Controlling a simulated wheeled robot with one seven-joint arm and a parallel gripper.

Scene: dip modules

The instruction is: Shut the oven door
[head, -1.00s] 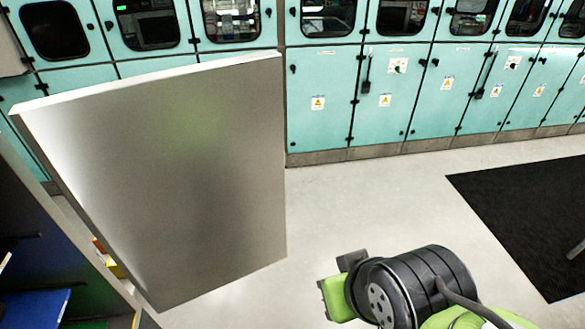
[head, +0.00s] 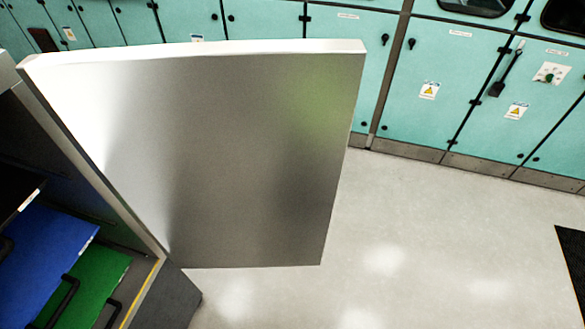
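The oven door (head: 230,160) is a large flat grey metal panel, standing wide open in the left and middle of the head view. Its left edge meets the cabinet-like oven body (head: 150,290) at the lower left, whose front is open. Inside it show a blue panel (head: 40,255) and a green panel (head: 90,290) with dark handles. My gripper is not in the head view, so its state and its place relative to the door are hidden.
Turquoise cabinets (head: 440,95) with warning labels line the back. The pale floor (head: 420,240) right of the door is clear. A black mat (head: 574,265) lies at the right edge.

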